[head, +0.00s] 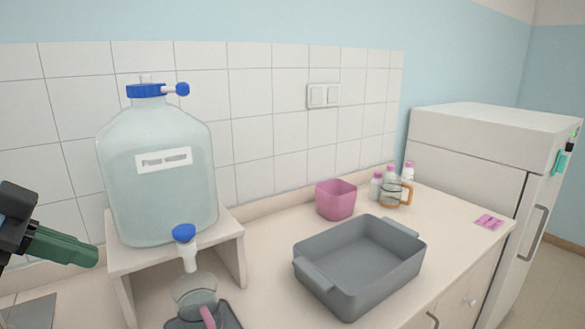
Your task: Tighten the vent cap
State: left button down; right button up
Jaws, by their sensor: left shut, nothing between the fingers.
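A large clear carboy (158,195) with a white label stands upright on a small stand. A blue cap (146,91) sits on its neck. A small blue vent cap (182,89) is on a short white side stub to the right of that cap. I cannot tell from here whether it is loose or tight. My left gripper (96,256) has green fingers, comes in from the left edge, and is shut and empty. It is to the left of the carboy's lower part, well below the vent cap. My right gripper is out of view.
The tap (184,234) juts out at the carboy's base above a clear jug (195,291) with a pink handle. The stand (233,262) is at the left of the counter. A grey basin (352,285), pink tub (335,206) and several bottles stand to the right.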

aim_at(147, 89)
jog(key=k, duration=1.15)
